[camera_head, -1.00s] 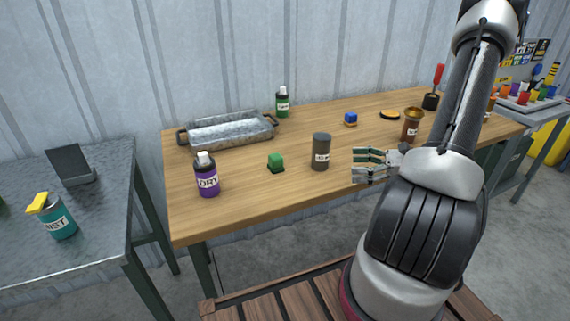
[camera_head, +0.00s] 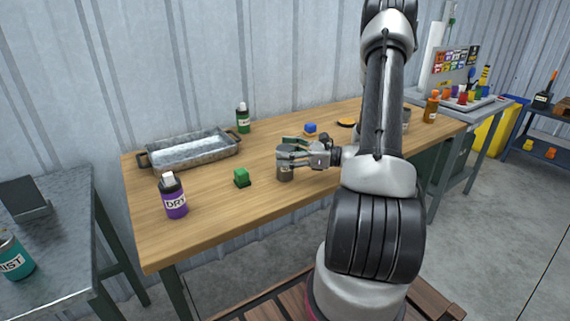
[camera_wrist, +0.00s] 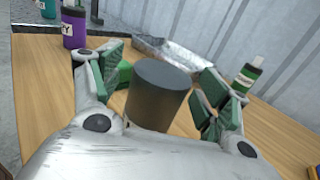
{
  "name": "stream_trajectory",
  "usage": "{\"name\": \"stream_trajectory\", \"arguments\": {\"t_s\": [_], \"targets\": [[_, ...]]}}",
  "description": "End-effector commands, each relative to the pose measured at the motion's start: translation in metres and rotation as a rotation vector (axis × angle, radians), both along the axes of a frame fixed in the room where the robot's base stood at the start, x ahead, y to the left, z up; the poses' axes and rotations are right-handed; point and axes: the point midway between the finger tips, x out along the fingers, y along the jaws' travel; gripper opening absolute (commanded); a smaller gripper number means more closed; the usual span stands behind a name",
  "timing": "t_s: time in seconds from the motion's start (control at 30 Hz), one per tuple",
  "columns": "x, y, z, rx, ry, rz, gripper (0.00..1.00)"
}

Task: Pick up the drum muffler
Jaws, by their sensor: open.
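A dark grey upright cylinder with a pale label (camera_head: 285,173) stands on the wooden table; it fits the drum muffler, but its label is too small to read. In the head view my gripper (camera_head: 288,152) hides its upper part. In the wrist view the cylinder (camera_wrist: 156,95) stands between the two green-padded fingers of my open gripper (camera_wrist: 163,74). A gap shows on each side of its top, and I cannot tell whether its lower part touches a finger.
A small green block (camera_head: 242,177) and a purple bottle (camera_head: 174,198) stand left of the cylinder. A metal tray (camera_head: 192,152) and a green bottle (camera_head: 243,118) are behind. A blue block (camera_head: 310,128) stands behind my gripper.

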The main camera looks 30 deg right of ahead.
Motion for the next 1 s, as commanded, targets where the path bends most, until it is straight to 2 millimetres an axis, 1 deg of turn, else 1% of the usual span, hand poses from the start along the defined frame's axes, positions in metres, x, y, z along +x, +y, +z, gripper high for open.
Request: {"name": "stream_trajectory", "arguments": {"t_s": [0.2, 0.27, 0.4, 0.5, 0.83, 0.93, 1.0], "targets": [[0.001, 0.001, 0.000, 0.000, 0.000, -0.001, 0.76], [0.001, 0.001, 0.000, 0.000, 0.000, -0.001, 0.67], [0.001, 0.001, 0.000, -0.001, 0.001, 0.000, 0.41], [0.001, 0.001, 0.000, -0.001, 0.001, 0.000, 0.26], [0.001, 0.001, 0.003, -0.001, -0.001, 0.000, 0.26], [0.001, 0.001, 0.010, -0.001, -0.001, 0.000, 0.26], [0.001, 0.001, 0.020, -0.003, -0.002, 0.000, 0.26]]}}
